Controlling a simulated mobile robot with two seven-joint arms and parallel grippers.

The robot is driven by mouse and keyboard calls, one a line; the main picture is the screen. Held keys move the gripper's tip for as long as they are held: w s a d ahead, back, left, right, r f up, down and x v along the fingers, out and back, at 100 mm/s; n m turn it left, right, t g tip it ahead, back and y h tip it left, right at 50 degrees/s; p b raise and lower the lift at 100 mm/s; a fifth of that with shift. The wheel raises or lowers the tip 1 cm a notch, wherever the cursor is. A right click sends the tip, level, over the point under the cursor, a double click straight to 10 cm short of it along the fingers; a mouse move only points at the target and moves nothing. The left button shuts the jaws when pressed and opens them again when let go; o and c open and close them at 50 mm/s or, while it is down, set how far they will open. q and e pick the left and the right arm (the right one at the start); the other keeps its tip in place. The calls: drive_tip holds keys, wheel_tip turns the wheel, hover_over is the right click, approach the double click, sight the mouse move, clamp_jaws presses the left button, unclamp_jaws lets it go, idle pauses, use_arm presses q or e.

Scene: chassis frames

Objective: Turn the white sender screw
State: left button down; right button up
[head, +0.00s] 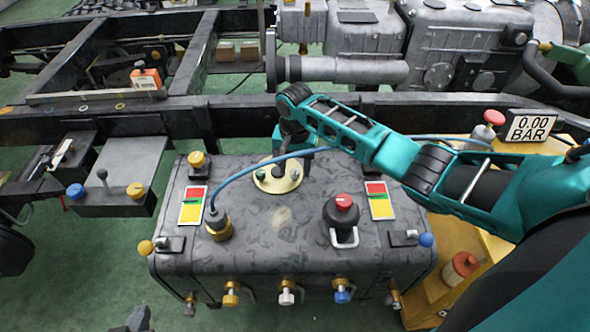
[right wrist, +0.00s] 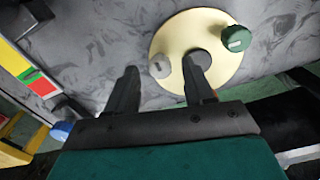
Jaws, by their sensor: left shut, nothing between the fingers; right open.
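The white sender screw (right wrist: 160,66) is a small pale knob on a round cream sender plate (right wrist: 222,78). In the right wrist view it lies in line with the gap between the open fingers of my right gripper (right wrist: 160,70); I cannot tell whether they touch it. The head view shows the plate (head: 262,186) on the dark grey tank, with my right gripper (head: 294,160) over it, fingers pointing down. A green screw (right wrist: 236,38) and a dark centre piece share the plate. My left gripper (head: 138,319) is shut and empty at the bottom edge.
On the tank (head: 275,230) stand a red-topped black cap (head: 342,212) and a brass fitting (head: 217,225) with a blue hose passing near my right gripper. Red-yellow labels (head: 193,205) flank them. A black frame rail (head: 230,112) runs behind the tank.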

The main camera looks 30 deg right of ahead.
drive_tip(key=shift+f, duration=0.45)
clamp_jaws()
idle(0.3)
